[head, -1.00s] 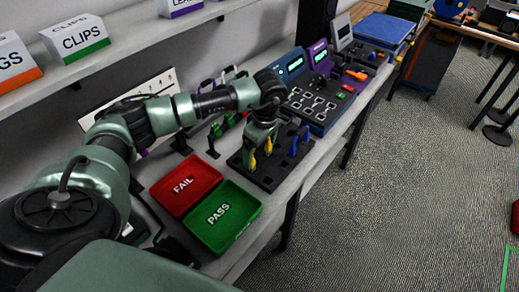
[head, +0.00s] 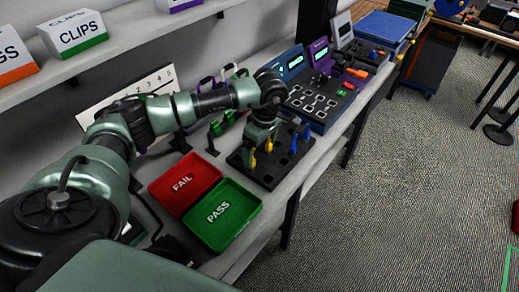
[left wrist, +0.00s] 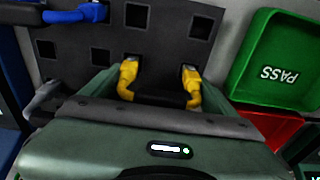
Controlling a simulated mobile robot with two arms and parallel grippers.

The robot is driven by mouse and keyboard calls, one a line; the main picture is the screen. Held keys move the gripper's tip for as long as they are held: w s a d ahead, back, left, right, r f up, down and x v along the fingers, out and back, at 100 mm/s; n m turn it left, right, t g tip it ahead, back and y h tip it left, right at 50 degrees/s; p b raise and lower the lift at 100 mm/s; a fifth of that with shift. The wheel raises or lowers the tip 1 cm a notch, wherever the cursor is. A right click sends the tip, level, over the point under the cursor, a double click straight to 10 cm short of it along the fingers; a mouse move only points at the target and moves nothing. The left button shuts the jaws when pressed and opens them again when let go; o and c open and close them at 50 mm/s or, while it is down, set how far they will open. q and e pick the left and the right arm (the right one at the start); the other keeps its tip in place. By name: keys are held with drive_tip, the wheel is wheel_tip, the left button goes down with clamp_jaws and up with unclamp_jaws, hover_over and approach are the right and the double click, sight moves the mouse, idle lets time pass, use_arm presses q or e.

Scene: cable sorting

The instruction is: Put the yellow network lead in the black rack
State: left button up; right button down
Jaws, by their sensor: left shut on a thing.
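The yellow network lead has two yellow ends joined by a dark middle; in the left wrist view one yellow end (left wrist: 127,76) and the other (left wrist: 191,86) stand at square holes of the black rack (left wrist: 75,30). How deep they sit is unclear. In the head view the yellow lead (head: 253,162) is under my left gripper (head: 262,143), upright over the near left part of the black rack (head: 268,181). My left gripper points down and is shut on the lead; its fingertips are partly hidden. My right gripper is not in view.
A blue lead (head: 294,144) stands in the rack, right of the yellow one. The green PASS tray (head: 242,232) and red FAIL tray (head: 163,190) lie to the left. A test panel (head: 320,117) stands beyond the rack. Bare rack holes show between the leads.

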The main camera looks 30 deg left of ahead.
use_arm(q)
drive_tip(key=shift+f+b, duration=0.2)
drive_tip(key=shift+b, duration=0.1)
idle(0.5)
drive_tip(key=o, duration=1.3)
drive_tip(key=shift+r, duration=0.1)
drive_tip(key=shift+r+p, duration=2.35)
drive_tip(key=shift+r, duration=1.6)
drive_tip(key=shift+f, duration=0.1)
